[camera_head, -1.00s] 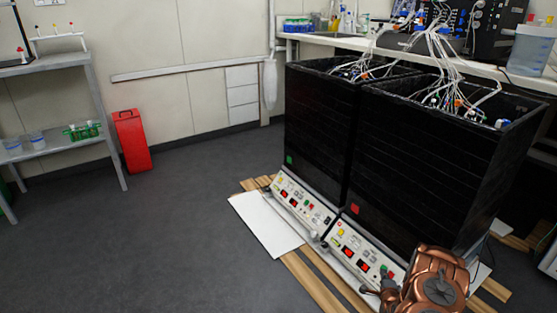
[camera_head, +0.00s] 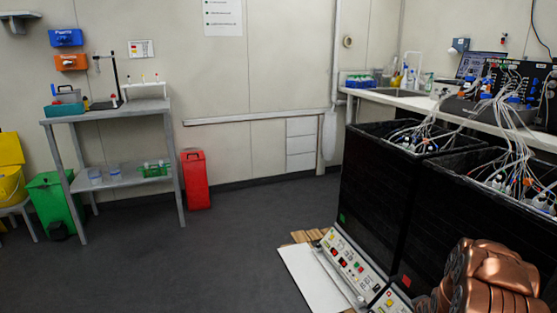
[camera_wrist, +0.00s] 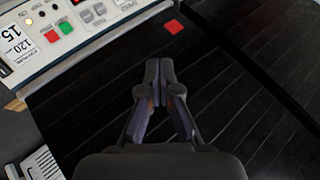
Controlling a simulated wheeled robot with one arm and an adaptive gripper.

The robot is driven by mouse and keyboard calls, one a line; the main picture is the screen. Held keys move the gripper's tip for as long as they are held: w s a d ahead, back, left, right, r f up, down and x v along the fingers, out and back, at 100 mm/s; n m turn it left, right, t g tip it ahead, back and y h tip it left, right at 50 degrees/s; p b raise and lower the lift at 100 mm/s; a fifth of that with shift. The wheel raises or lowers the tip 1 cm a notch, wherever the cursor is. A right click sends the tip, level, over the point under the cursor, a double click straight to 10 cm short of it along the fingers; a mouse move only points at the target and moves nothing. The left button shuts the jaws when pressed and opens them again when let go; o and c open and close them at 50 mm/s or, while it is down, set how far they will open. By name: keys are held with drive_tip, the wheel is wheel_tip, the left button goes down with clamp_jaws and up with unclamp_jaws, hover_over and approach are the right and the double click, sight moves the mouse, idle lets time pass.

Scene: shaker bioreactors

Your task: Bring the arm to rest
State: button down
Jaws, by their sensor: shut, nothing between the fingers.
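My gripper (camera_wrist: 158,72) is shut and empty in the wrist view, its fingertips together in front of the dark face of a shaker bioreactor (camera_wrist: 245,110). A red square (camera_wrist: 174,27) on that face lies just beyond the fingertips. A control panel (camera_wrist: 60,35) with a red and a green button is at the upper left. In the head view my copper-coloured arm is at the lower right, in front of the nearer black bioreactor (camera_head: 440,215). The fingers are hidden in that view. The farther bioreactor (camera_head: 375,185) stands beside it.
A white board (camera_head: 310,280) and wooden slats lie on the floor by the panels (camera_head: 350,265). A bench (camera_head: 420,103) runs behind the bioreactors, with cables hanging into them. A grey shelf table (camera_head: 110,113), a red bin (camera_head: 195,180) and a green bin (camera_head: 55,203) stand left. The middle floor is clear.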

drive_tip(key=s+a+r+n+g+y+p, duration=0.1)
drive_tip(key=s+a+r+n+g+p, duration=0.15)
drive_tip(key=s+a+r+p, duration=0.6)
drive_tip(key=s+a+r+n+g+y, duration=0.1)
drive_tip(key=a+r+n, duration=0.3)
drive_tip(key=r, duration=1)
drive_tip(key=s+a+r+n+g+p, duration=0.2)
drive_tip(key=s+a+r+p, duration=0.3)
drive_tip(key=a+r, duration=0.45)
drive_tip(key=s+a+r+n+g+p, duration=0.2)
drive_tip(key=s+a+r+p, duration=0.3)
drive_tip(key=s+r, duration=0.6)
drive_tip(key=s+a+r+n+g+y+p, duration=0.1)
drive_tip(key=s+a+r+n+g+p, duration=0.2)
drive_tip(key=s+r, duration=0.8)
drive_tip(key=s+a+n+p, duration=0.2)
drive_tip(key=s+a, duration=0.1)
drive_tip(key=s, duration=0.4)
drive_tip(key=shift+s+a+r+y+p, duration=0.15)
drive_tip(key=shift+s+y+p, duration=0.15)
drive_tip(key=shift+p, duration=0.05)
